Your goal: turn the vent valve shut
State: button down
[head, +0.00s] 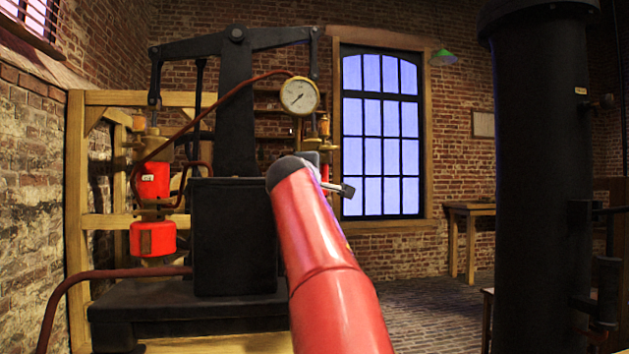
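My red arm rises from the bottom middle to a dark rounded joint. Just right of that joint a small dark and light-grey end piece, apparently my gripper (346,190), sticks out to the right. It is too small and too much hidden by the arm to show whether its fingers are open. I cannot make out with certainty which fitting is the vent valve. A brass fitting (151,143) tops the left red cylinder (152,182). Another brass fitting (324,125) stands at the right end of the machine, partly behind my arm.
A black beam machine (234,225) with a round gauge (299,95) and a dark red hose (115,272) fills the left. A large black column (540,190) with side fittings stands at right. A wooden table (470,210) is at the back. Floor between them looks clear.

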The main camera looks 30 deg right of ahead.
jog(key=shift+f, duration=0.1)
dwell(0.3)
jog(key=c, duration=1.5)
grip_release()
jog(key=b+v, duration=0.3)
jog(key=v, duration=0.4)
jog(key=shift+s+a, duration=0.25)
jog(key=shift+s, duration=0.05)
